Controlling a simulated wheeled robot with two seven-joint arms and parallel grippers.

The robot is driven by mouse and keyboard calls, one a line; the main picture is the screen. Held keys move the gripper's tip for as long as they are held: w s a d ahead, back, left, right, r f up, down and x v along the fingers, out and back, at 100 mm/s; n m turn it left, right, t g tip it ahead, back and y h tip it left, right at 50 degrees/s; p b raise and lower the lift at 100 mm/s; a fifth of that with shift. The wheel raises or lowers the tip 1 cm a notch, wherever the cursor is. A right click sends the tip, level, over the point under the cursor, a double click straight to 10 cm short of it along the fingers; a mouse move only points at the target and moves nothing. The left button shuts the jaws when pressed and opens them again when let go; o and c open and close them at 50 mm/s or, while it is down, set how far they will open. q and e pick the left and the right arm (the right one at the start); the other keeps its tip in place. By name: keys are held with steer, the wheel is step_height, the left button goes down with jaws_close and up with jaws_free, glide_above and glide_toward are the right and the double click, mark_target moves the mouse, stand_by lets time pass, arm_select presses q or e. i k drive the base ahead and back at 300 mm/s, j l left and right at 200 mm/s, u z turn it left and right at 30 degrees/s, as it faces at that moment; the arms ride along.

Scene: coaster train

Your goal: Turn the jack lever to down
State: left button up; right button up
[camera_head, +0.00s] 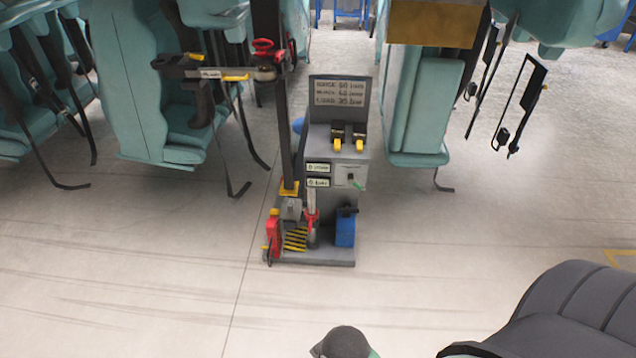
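A grey jack stand (322,150) stands on the floor in the middle of the view. Its front panel carries two green-and-white labels (318,175). To their right is a small lever with a green tip (356,183), which slants down to the right. A red-and-white handle (311,212) stands near the base. I cannot tell for certain which of these is the jack lever. Neither of my grippers is in view, and nothing of mine touches the stand.
A dark upright post (281,110) rises at the stand's left, with a horizontal arm (215,73) reaching left. Teal seats (150,100) hang behind on the left, and more teal seats (420,105) hang on the right with dangling straps. The floor (180,300) in front is clear.

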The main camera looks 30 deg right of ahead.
mark_target(347, 209)
steer(key=l+z, duration=0.15)
steer(key=z, duration=0.55)
steer(key=i+j, duration=0.05)
